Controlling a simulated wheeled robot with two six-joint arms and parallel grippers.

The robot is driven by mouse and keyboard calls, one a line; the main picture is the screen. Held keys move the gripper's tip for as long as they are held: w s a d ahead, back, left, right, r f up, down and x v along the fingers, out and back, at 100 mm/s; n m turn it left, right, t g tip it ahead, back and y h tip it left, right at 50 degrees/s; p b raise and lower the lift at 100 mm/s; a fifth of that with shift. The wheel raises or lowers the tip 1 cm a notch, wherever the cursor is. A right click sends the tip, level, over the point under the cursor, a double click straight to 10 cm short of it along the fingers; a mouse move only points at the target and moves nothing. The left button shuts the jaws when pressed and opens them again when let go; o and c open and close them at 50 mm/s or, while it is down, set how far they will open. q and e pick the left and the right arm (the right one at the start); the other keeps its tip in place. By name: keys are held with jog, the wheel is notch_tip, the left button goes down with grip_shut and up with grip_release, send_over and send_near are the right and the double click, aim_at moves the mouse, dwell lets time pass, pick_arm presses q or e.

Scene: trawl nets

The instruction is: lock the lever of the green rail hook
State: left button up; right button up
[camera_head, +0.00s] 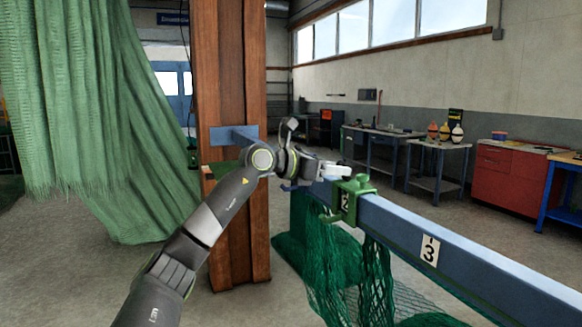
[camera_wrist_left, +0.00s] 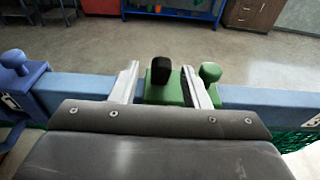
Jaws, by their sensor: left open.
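In the left wrist view the green hook (camera_wrist_left: 159,95) shows a black-tipped upright part (camera_wrist_left: 161,70) and a round green knob (camera_wrist_left: 210,72). My left gripper (camera_head: 345,171) is open just above and beside the hook. In the left wrist view its fingers (camera_wrist_left: 160,68) stand on either side of the black-tipped part, with the green knob outside the right finger. Contact cannot be told. My right gripper is not in view.
A blue hook (camera_wrist_left: 22,72) sits on the rail at the left of the wrist view. Green netting (camera_head: 345,270) hangs below the rail. A brown post (camera_head: 236,240) stands behind my left arm, with a green net curtain (camera_head: 75,100) at left. Benches line the right wall.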

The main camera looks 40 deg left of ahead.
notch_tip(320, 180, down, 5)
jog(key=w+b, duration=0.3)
jog(key=b, duration=0.4)
pick_arm(q)
jog(key=b+v, duration=0.2)
jog(key=v, duration=1.3)
jog(key=shift+b, duration=0.4)
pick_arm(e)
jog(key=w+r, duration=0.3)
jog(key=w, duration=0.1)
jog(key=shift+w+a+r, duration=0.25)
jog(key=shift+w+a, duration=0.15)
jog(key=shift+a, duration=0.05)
pick_arm(q)
jog(key=shift+f, duration=0.1)
